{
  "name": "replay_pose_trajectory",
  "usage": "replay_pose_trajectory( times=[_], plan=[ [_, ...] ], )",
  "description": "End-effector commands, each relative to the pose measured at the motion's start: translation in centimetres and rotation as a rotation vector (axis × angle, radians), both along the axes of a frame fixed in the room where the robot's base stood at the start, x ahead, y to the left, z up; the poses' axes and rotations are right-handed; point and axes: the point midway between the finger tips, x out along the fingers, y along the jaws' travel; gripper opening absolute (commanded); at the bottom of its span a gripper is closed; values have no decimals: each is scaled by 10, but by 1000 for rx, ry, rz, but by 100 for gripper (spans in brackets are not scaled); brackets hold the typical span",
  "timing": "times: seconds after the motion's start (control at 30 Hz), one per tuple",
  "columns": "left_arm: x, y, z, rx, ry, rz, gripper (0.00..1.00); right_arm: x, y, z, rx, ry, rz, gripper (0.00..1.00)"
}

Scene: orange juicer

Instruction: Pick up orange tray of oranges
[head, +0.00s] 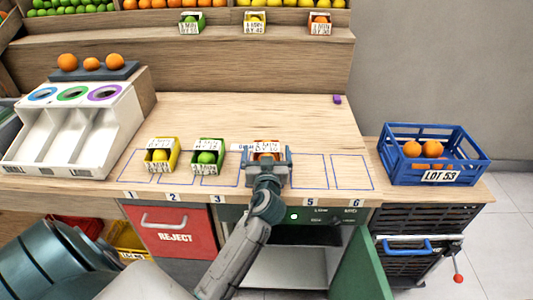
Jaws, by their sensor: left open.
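A small orange tray (266,144) with a white label card stands on the wooden counter between slots 3 and 5. My left gripper (268,157) is at this tray, with one finger at its left side and one at its right. The jaws are open, and I cannot tell whether the fingers touch the tray. The gripper hides the tray's front and most of what lies in it. My right gripper is not in view.
A green tray (208,157) and a yellow tray (160,154) stand to the left. Outlined slots 5 and 6 are empty. A blue crate (437,167) with oranges stands right, a white sorter (70,135) left. A green door (362,265) hangs open below.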

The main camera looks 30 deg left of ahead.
Motion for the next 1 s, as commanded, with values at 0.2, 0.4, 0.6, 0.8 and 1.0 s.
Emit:
replay_pose_trajectory(
  times=[0.2,0.4,0.6,0.8,1.0],
  plan=[
    [3,2,0,-1,-1,0,98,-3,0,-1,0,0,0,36],
    [3,2,0,-1,-1,0,75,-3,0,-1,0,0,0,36],
    [3,2,0,0,-1,0,44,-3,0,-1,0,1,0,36],
    [3,2,1,0,-1,0,44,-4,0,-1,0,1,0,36],
    [7,1,8,0,-2,-3,44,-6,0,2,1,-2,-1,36]
  ],
)
